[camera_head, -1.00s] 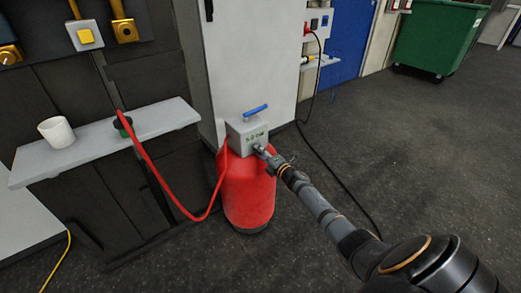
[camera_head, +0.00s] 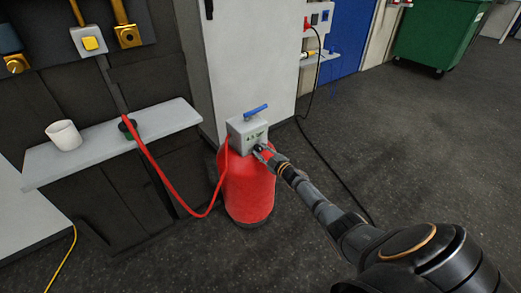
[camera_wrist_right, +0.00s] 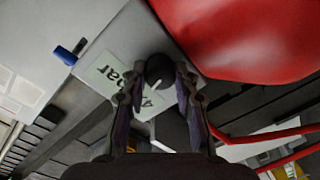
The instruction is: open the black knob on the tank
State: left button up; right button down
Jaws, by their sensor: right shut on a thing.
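The red tank (camera_head: 247,188) stands on the floor with a grey box (camera_head: 241,134) on top, which carries a blue handle (camera_head: 256,110). The black knob (camera_wrist_right: 159,71) sits on the face of the box, next to a label. My right gripper (camera_head: 259,148) is at the front of the box. In the right wrist view my right gripper (camera_wrist_right: 157,80) has its two fingers on either side of the knob, shut on it. In the head view the fingers partly hide the knob. My left gripper is not in view.
A red hose (camera_head: 168,186) runs from the tank to a dark round piece on the grey shelf (camera_head: 100,146), where a white cup (camera_head: 64,135) also stands. A white cabinet (camera_head: 250,55) is behind the tank. The floor to the right is open, with a green bin (camera_head: 441,35) far back.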

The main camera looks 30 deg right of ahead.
jog(key=m, duration=0.4)
jog(key=shift+d+m+p, duration=0.1)
jog(key=shift+m+p, duration=0.2)
jog(key=shift+p, duration=0.05)
jog(key=m, duration=0.4)
jog(key=shift+m, duration=0.3)
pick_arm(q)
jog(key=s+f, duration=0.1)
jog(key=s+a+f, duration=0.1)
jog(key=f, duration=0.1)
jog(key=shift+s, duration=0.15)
pick_arm(e)
jog(key=shift+f, duration=0.1)
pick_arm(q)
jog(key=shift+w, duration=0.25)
pick_arm(e)
jog(key=c, duration=1.1)
grip_release()
jog(key=shift+o, duration=0.4)
